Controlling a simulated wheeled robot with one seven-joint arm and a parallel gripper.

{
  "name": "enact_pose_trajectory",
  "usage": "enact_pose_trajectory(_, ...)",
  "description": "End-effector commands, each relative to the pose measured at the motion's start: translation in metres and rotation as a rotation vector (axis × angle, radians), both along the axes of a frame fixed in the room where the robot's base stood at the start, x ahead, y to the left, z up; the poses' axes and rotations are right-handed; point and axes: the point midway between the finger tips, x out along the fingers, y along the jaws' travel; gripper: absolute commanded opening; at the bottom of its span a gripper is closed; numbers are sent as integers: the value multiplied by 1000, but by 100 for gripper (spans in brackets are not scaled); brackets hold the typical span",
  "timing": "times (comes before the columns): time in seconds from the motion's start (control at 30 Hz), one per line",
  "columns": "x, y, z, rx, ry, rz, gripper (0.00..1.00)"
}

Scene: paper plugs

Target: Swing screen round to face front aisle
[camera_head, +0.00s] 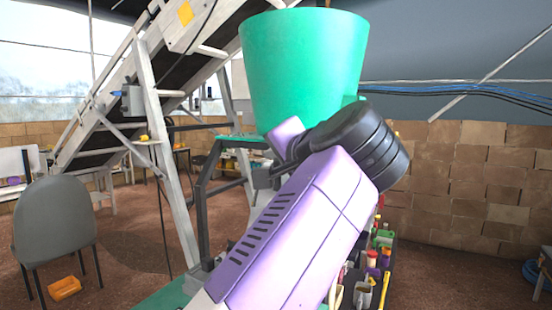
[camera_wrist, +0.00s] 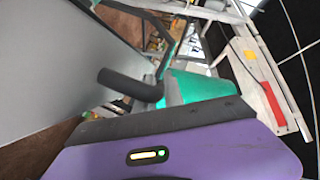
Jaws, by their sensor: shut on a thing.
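A flat grey panel, which I take to be the screen (camera_wrist: 60,70), fills the left of the wrist view, close to the camera and slanting. A thick black bar (camera_wrist: 125,84) sticks out by its right edge; I cannot tell if it is a handle or a finger. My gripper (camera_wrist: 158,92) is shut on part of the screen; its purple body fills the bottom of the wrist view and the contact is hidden. In the head view my purple arm covers the gripper, and I cannot make out the screen's face or which way it points.
A green hopper (camera_head: 303,62) stands just behind my arm. A sloping conveyor (camera_head: 140,85) rises at left, with a grey chair (camera_head: 55,225) and orange bin (camera_head: 64,288) on the floor. Bottles and tools (camera_head: 372,270) crowd low right. A brick wall (camera_head: 470,190) closes the right.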

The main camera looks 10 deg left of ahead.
Motion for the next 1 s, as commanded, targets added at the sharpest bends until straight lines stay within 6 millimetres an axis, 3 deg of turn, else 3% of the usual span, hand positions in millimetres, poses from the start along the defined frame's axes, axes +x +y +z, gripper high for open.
enact_pose_trajectory(0.6, -16, -1, 0, -6, 2, -399, 0)
enact_pose_trajectory(1.0, -21, -1, -1, 0, 3, -518, 0)
